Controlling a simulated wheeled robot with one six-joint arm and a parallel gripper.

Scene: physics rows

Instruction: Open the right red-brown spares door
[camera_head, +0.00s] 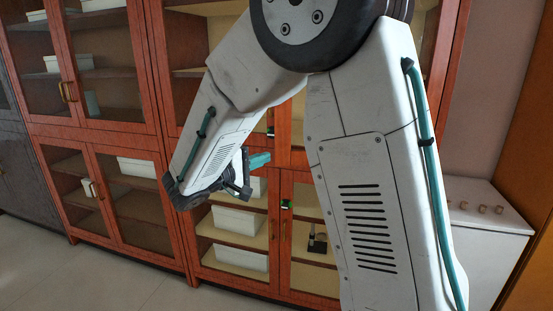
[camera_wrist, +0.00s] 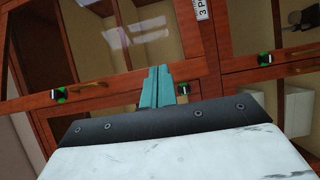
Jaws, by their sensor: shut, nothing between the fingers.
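Red-brown glass-fronted cabinets fill the wall in the head view. The lower right pair has a left door (camera_head: 236,235) and a right door (camera_head: 312,255), with upright handles near their meeting edges. I cannot read a spares label. My gripper (camera_head: 258,160) is shut and empty, its teal fingers in front of the top of that lower pair. In the wrist view, the shut teal fingers (camera_wrist: 157,86) point at a red-brown frame rail (camera_wrist: 110,95). A brass handle (camera_wrist: 92,85) lies left of them, apart from the fingers. My arm hides part of the right cabinet.
Black-and-green catches (camera_wrist: 60,95) sit on the frames; another (camera_wrist: 265,59) is at the right. A partly visible label (camera_wrist: 202,9) is on a frame. A pale cabinet (camera_head: 485,225) stands right of the shelves. Floor (camera_head: 90,280) at the lower left is clear.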

